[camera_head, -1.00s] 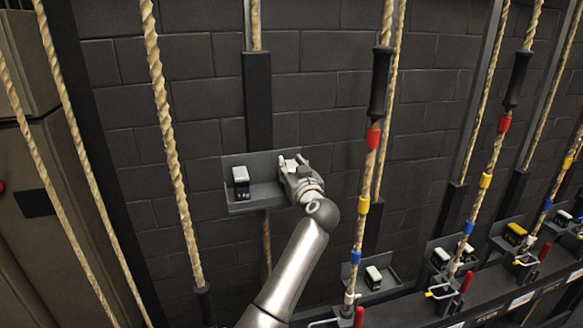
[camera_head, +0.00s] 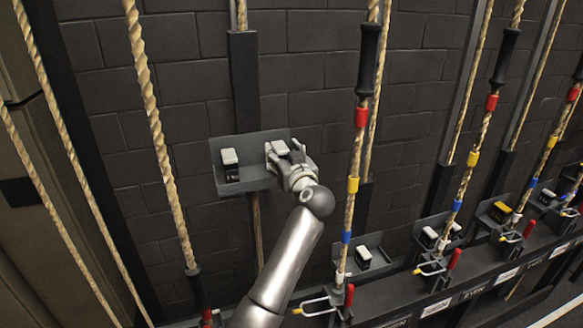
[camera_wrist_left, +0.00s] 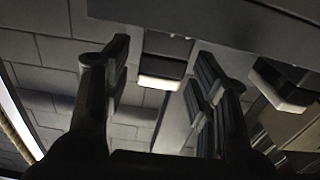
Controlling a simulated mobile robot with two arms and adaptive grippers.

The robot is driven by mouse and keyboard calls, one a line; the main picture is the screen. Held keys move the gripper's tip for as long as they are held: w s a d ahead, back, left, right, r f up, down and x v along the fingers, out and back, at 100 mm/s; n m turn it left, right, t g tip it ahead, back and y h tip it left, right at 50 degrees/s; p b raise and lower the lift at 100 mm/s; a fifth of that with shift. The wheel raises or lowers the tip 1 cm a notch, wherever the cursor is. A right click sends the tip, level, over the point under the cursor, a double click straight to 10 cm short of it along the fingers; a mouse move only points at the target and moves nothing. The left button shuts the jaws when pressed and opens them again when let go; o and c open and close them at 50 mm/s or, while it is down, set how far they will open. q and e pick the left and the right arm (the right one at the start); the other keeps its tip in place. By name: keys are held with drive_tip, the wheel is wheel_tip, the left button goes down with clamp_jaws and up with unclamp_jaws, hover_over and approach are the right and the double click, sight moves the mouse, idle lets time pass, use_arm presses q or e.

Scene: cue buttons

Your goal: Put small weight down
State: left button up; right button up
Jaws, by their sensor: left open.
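My left gripper (camera_head: 290,161) is at the right part of a grey wall tray (camera_head: 252,178). A small weight with a pale top and dark body (camera_head: 278,149) is at its fingertips, partly hidden by them. In the left wrist view the fingers (camera_wrist_left: 160,75) are open, and this weight (camera_wrist_left: 162,72) shows in the gap between them, with space at both sides. A second small weight, pale on top and black below (camera_head: 230,166), stands at the tray's left end; it also shows at the right of the left wrist view (camera_wrist_left: 280,88). My right gripper is not in view.
A thick rope (camera_head: 158,130) hangs left of the tray, and a rope with a black grip and red, yellow and blue bands (camera_head: 353,186) hangs right of my arm. A lower tray (camera_head: 376,262) holds another weight. More ropes and trays line the right.

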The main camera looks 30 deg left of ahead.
use_arm(q)
drive_tip(key=b+v, duration=0.1)
drive_tip(key=v, duration=0.8)
drive_tip(key=shift+r, duration=0.1)
